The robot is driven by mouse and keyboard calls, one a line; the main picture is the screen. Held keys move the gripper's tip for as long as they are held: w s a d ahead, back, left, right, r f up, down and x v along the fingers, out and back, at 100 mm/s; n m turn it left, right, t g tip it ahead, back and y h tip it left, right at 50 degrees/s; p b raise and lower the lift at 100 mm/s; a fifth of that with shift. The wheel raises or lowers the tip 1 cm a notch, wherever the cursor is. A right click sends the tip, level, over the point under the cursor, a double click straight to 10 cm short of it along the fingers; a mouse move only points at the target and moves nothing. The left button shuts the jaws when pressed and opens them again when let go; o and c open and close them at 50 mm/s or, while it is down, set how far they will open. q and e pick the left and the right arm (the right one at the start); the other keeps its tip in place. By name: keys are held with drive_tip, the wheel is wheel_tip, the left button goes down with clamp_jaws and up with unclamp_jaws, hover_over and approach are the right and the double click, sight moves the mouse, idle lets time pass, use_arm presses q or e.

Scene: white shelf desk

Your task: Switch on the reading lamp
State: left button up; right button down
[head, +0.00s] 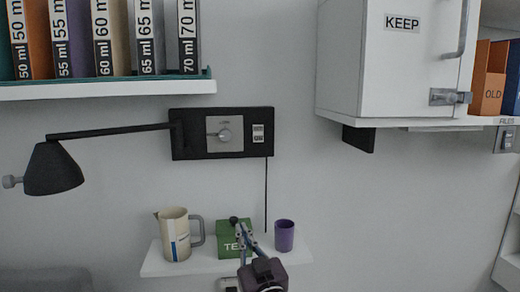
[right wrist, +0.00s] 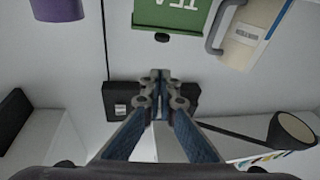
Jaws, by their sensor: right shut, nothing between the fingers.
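The black reading lamp (head: 55,170) hangs at the left of the head view on an arm from a black wall plate (head: 182,146). No glow shows at its shade. The plate has a silver panel with a round knob (head: 224,135) and a small label (head: 258,133) beside it. My right gripper (head: 240,229) is below the plate, in front of the tea box. In the right wrist view, which is upside down, the shut, empty right gripper (right wrist: 160,76) covers the plate's middle (right wrist: 122,97) and hides the knob. The lamp shade (right wrist: 291,131) shows there too. My left gripper is out of view.
A small shelf (head: 155,265) holds a jug (head: 176,238), a green tea box (head: 229,246) and a purple cup (head: 284,236). A cord (head: 266,195) hangs from the plate. A binder shelf (head: 110,89) is above; a white cabinet (head: 385,75) is at right.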

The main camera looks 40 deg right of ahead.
sight(258, 136)
drive_tip(key=s+d+r+m+t+h, duration=0.1)
drive_tip(key=d+r+h, duration=0.1)
drive_tip(key=r, duration=0.4)
drive_tip(key=s+d+r+m+t+h, duration=0.1)
drive_tip(key=s+d+r+m+h, duration=0.1)
drive_tip(key=r, duration=0.5)
drive_tip(key=d+h, duration=0.1)
drive_tip(key=h, duration=0.1)
drive_tip(key=shift+d+r+t+h, duration=0.15)
drive_tip(key=shift+r+t+h, duration=0.1)
drive_tip(key=shift+t+h, duration=0.05)
drive_tip(key=shift+m, duration=0.3)
drive_tip(key=shift+w+d+f+p+x, duration=0.25)
drive_tip(key=shift+p+x, duration=0.6)
drive_tip(key=shift+x, duration=1.25)
drive_tip(key=shift+w+d+f+p+x, duration=0.2)
drive_tip(key=shift+f+p+x, duration=0.5)
drive_tip(key=shift+x, duration=1.45)
drive_tip(key=shift+w+f+p+x, duration=0.3)
drive_tip(key=shift+p+x, duration=0.7)
drive_tip(key=shift+x, duration=1.1)
drive_tip(key=shift+r, duration=0.1)
